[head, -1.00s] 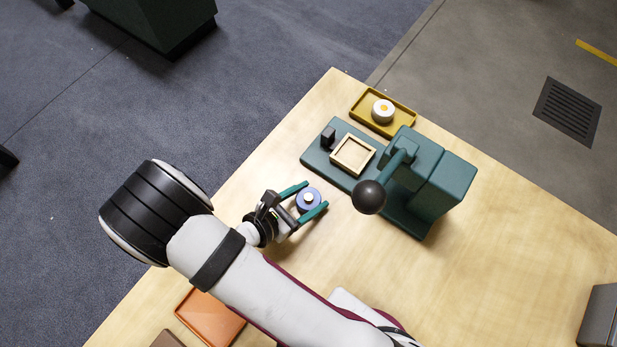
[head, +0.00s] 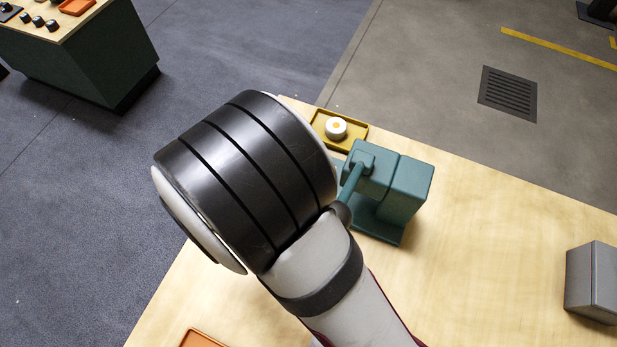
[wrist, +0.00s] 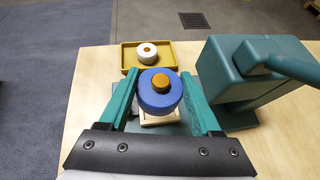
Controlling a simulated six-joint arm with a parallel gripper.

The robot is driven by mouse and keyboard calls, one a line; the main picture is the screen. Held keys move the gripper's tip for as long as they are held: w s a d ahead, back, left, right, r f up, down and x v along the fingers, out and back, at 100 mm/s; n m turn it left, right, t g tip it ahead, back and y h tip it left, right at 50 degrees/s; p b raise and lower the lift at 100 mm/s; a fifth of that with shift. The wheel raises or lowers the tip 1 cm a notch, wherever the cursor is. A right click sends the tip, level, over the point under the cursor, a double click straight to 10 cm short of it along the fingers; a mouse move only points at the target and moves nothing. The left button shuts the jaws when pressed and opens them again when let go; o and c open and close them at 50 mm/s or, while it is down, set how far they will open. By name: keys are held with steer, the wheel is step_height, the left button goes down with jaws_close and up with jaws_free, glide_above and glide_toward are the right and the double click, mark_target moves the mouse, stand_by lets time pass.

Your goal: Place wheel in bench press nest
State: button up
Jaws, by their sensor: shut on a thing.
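In the wrist view, my gripper (wrist: 161,80) is shut on a blue wheel (wrist: 159,101) with an orange hub, held between its two teal fingers. The wheel is in front of the pale wooden square nest (wrist: 160,122) and covers most of it. I cannot tell how high the wheel is above the nest. The teal bench press (wrist: 235,75) stands just right of the right finger. In the head view, the press (head: 402,190) shows, but my arm hides the gripper, wheel and nest.
A yellow tray (head: 357,137) holding a white wheel (head: 336,127) with an orange centre lies beyond the nest. The press's lever arm (head: 350,182) leans toward my arm. A grey block (head: 592,282) stands at the right. An orange tray (head: 203,340) is at the bottom. Bare table lies right of the press.

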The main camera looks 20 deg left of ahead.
steer(key=shift+w+d+r, duration=0.1)
steer(key=shift+w+d, duration=0.1)
steer(key=shift+w, duration=0.35)
steer(key=shift+w+d+r, duration=0.1)
steer(key=shift+w+d, duration=0.1)
steer(key=shift+w, duration=0.3)
steer(key=f, duration=0.9)
steer(key=shift+w+f, duration=0.2)
steer(key=shift+f, duration=0.15)
steer(key=shift+f, duration=0.15)
steer(key=o, duration=1.4)
steer(key=shift+r, duration=0.2)
steer(key=v, duration=1.2)
